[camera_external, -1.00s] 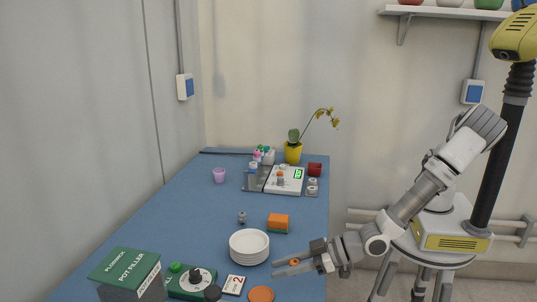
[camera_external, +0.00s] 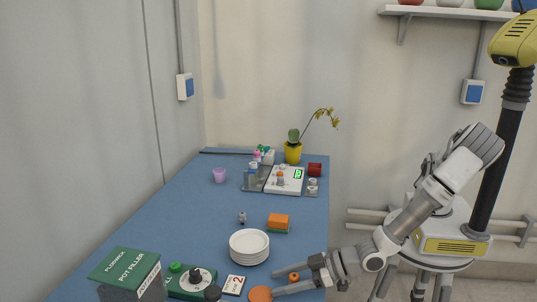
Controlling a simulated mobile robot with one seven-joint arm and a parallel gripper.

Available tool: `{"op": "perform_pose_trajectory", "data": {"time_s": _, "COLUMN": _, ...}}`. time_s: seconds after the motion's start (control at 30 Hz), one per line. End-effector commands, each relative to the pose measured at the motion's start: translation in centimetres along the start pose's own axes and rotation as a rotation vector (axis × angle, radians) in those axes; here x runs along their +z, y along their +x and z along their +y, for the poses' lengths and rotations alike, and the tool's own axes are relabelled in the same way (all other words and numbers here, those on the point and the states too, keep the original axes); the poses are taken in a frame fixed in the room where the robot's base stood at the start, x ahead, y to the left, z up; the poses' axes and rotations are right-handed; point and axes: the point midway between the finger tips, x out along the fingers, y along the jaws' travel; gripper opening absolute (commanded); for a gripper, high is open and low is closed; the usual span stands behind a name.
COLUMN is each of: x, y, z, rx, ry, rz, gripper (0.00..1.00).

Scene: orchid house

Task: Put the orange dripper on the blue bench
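The orange dripper (camera_external: 294,277) is a small orange piece between the two fingers of my gripper (camera_external: 276,283), closer to the upper finger. My gripper is low over the near right part of the blue bench (camera_external: 205,220). Its fingers point left and stand apart, with a visible gap around the dripper. The dripper appears to be at or near the bench top. It is too small to tell exact contact.
A stack of white plates (camera_external: 249,244) stands behind my gripper, with an orange and green block (camera_external: 278,222) beyond. An orange disc (camera_external: 260,294) lies by the fingertips. A number card (camera_external: 233,285) and a dark green box (camera_external: 126,270) are further left. The bench's middle left is clear.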

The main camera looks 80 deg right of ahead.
Motion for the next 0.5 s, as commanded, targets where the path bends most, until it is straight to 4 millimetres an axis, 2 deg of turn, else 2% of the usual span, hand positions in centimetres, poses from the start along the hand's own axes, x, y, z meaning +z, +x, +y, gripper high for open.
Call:
{"op": "perform_pose_trajectory", "data": {"time_s": 0.3, "x": -0.4, "y": -0.4, "z": -0.1, "rx": -0.001, "ry": 0.0, "rz": 0.0, "gripper": 0.61}}
{"op": "perform_pose_trajectory", "data": {"time_s": 0.37, "x": -0.5, "y": -1.2, "z": -0.1, "rx": -0.002, "ry": 0.002, "rz": 0.0, "gripper": 0.61}}
{"op": "perform_pose_trajectory", "data": {"time_s": 0.5, "x": -0.5, "y": -3.9, "z": -0.1, "rx": -0.003, "ry": 0.002, "rz": -0.001, "gripper": 0.61}}
